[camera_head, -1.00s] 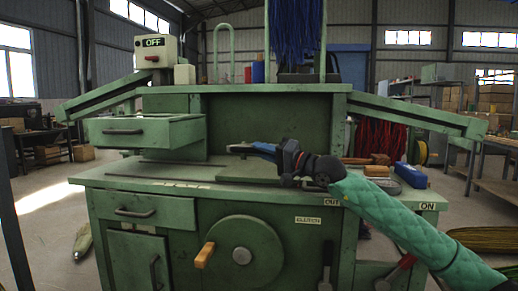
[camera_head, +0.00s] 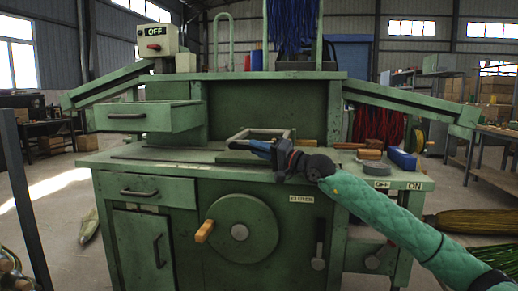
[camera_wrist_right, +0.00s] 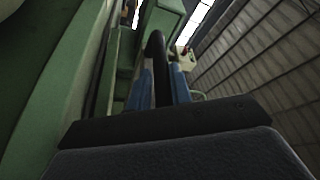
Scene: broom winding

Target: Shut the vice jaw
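The green workbench (camera_head: 150,158) carries a low green block, which I take for the vice, with a grey loop handle (camera_head: 236,139) above it. My right gripper (camera_head: 258,146) comes in from the right at the handle's near side. In the right wrist view its two blue fingers (camera_wrist_right: 160,86) lie close on either side of a dark bar (camera_wrist_right: 156,58), apparently the handle. The fingers look closed on it. The jaw faces are not clearly seen. My left gripper is out of view.
A handwheel with an orange grip (camera_head: 204,231) is on the bench front. A blue box (camera_head: 402,158) and wooden-handled tools (camera_head: 370,154) lie right of my gripper. An open drawer (camera_head: 145,116) juts out at left. The bench top at left is clear.

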